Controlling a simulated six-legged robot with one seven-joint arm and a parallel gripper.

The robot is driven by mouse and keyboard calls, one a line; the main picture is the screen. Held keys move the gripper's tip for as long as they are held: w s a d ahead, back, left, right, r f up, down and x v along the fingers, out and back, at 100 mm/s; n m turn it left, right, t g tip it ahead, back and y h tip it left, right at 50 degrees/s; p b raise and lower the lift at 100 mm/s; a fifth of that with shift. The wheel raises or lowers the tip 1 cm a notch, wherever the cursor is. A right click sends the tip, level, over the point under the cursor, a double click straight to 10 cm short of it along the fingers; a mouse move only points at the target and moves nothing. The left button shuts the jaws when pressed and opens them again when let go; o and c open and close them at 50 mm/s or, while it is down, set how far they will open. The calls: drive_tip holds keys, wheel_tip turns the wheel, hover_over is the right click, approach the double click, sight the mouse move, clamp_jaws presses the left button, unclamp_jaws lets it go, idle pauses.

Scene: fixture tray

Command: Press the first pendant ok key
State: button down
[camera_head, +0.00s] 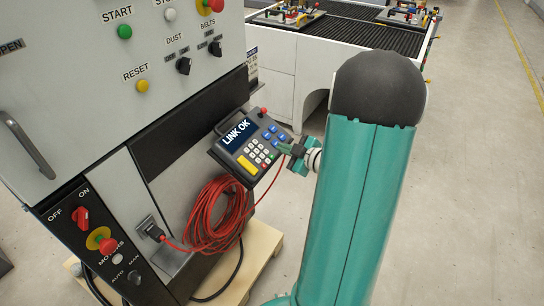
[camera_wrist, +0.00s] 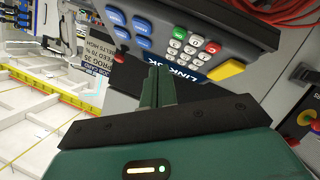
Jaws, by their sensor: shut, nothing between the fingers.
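The pendant (camera_head: 226,151) hangs on the side of the grey cabinet, tilted, with its screen reading LINK OK. Its keypad shows blue, white, red and yellow keys. In the wrist view the pendant (camera_wrist: 215,28) appears upside down, with a green key (camera_wrist: 179,32), a red key (camera_wrist: 212,48) and a yellow key (camera_wrist: 227,73). Key labels are too small to read, so I cannot tell which is OK. My gripper (camera_head: 283,149) is at the pendant's right edge. In the wrist view my gripper's fingers (camera_wrist: 159,74) are shut and empty, below the green key; contact cannot be told.
A coiled red cable (camera_head: 217,215) hangs below the pendant. The cabinet (camera_head: 60,110) carries buttons and knobs on the left. A white table (camera_head: 300,58) with fixtures stands behind. The floor on the right (camera_head: 480,180) is clear.

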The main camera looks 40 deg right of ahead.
drive_tip(key=shift+s+d+r, duration=0.1)
drive_tip(key=shift+s+r, duration=0.2)
drive_tip(key=shift+r, duration=0.2)
drive_tip(key=shift+s+d+r, duration=0.1)
drive_tip(key=shift+s+r, duration=0.15)
drive_tip(key=shift+r, duration=0.2)
wheel_tip(320, 180, up, 7)
drive_tip(key=m+g+h, duration=0.2)
drive_tip(key=h, duration=0.2)
hover_over(270, 162)
drive_tip(key=s+a+r+m+g+h, duration=0.2)
drive_tip(key=a+r+m, duration=0.2)
drive_tip(key=a+r, duration=0.15)
drive_tip(key=s+a+m+g+y, duration=0.1)
drive_tip(key=s+a+g+y, duration=0.1)
drive_tip(key=s+a, duration=0.6)
drive_tip(key=s+a+m+g+y, duration=0.1)
drive_tip(key=s+a+g+y, duration=0.1)
drive_tip(key=s+a, duration=0.7)
drive_tip(key=a+g, duration=0.1)
drive_tip(key=a, duration=0.4)
drive_tip(key=shift+a+r, duration=0.2)
drive_tip(key=shift+a, duration=0.15)
